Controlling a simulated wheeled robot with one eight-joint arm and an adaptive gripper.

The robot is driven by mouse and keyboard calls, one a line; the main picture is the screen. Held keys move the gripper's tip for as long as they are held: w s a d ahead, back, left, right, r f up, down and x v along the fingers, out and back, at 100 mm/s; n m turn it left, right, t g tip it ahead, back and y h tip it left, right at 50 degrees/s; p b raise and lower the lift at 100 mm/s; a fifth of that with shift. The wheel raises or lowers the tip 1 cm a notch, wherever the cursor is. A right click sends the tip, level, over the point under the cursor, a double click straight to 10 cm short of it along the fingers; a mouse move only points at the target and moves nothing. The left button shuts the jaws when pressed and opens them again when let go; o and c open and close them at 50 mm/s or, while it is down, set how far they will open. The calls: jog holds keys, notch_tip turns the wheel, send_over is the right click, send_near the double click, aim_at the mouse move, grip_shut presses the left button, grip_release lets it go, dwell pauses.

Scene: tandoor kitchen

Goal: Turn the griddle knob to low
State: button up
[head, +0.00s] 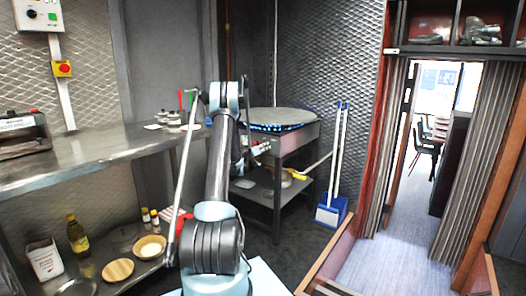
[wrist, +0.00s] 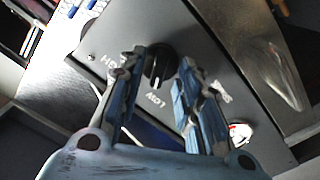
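The black round griddle knob (wrist: 157,62) sits on a grey panel in the wrist view. A pale pointer mark shows on its lower side, towards the word LOW (wrist: 160,101); another label, partly hidden, lies to the left. My gripper (wrist: 161,66) is open, with one blue-padded finger on each side of the knob. Whether a pad touches it I cannot tell. In the head view, the griddle (head: 283,117) is a round plate with blue flames under its rim. My gripper (head: 262,148) is at its front left; the knob is not clear there.
A steel counter (head: 100,155) with a lower shelf runs along the left. A lower shelf (head: 262,187) under the griddle holds a yellow-handled item. A blue dustpan (head: 331,213) stands right of the griddle. A red-and-white round part (wrist: 240,132) lies near the right finger.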

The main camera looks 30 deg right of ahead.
jog(key=shift+d, duration=0.1)
grip_shut()
jog(key=shift+n, duration=0.4)
grip_release()
jog(key=v, duration=1.2)
jog(key=shift+f, duration=0.1)
dwell(0.3)
